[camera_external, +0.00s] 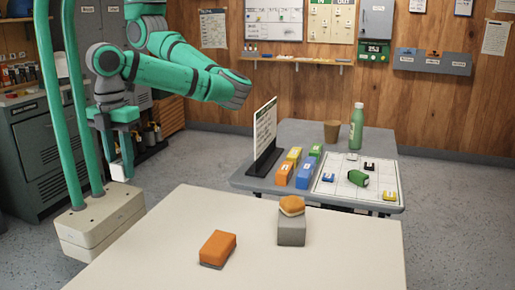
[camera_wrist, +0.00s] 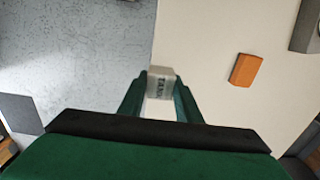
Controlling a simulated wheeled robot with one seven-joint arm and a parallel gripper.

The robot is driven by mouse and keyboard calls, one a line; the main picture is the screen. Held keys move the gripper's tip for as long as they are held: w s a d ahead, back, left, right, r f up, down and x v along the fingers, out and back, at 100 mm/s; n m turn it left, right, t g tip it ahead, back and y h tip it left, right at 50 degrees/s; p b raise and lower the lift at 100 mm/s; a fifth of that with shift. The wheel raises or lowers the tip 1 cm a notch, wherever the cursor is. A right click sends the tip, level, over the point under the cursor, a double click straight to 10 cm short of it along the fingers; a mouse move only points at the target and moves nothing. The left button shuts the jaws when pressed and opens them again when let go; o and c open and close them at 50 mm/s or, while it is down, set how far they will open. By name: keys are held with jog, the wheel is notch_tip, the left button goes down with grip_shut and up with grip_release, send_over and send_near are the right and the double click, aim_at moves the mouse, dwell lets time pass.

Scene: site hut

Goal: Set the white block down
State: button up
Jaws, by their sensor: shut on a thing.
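The white block (camera_wrist: 161,84) is between the fingertips of my gripper (camera_wrist: 160,97) in the wrist view, with dark lettering on its face. In the external view it shows as a small white piece (camera_external: 119,173) below my gripper (camera_external: 121,160). My gripper is shut on the block and points down. It is held in the air to the left of the pale table (camera_external: 330,255). In the wrist view the block overlaps the table's edge, with floor to the left. The fingers hide the block's sides.
An orange block (camera_external: 217,248) lies on the pale table, and a grey block (camera_external: 291,230) with an orange-and-cream piece (camera_external: 292,205) on top stands farther right. The table's left part is clear. A grey table (camera_external: 240,181) behind holds colored blocks, a sign and a green bottle (camera_external: 356,127).

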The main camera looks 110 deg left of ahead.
aim_at(123, 175)
notch_tip(123, 175, down, 3)
jog(key=shift+w+f, duration=0.1)
jog(key=w+d+f, duration=0.2)
jog(key=d+f, duration=0.1)
jog(key=w+d+f, duration=0.2)
jog(key=d+f, duration=0.1)
jog(key=d, duration=0.1)
jog(key=w+d+f, duration=0.3)
jog(key=d, duration=0.1)
jog(key=shift+d+f, duration=0.1)
jog(key=shift+f, duration=0.1)
jog(key=shift+w+d+f, duration=0.2)
jog(key=shift+d+f, duration=0.1)
jog(key=shift+f, duration=1.6)
jog(key=shift+a+f, duration=0.1)
jog(key=o, duration=1.1)
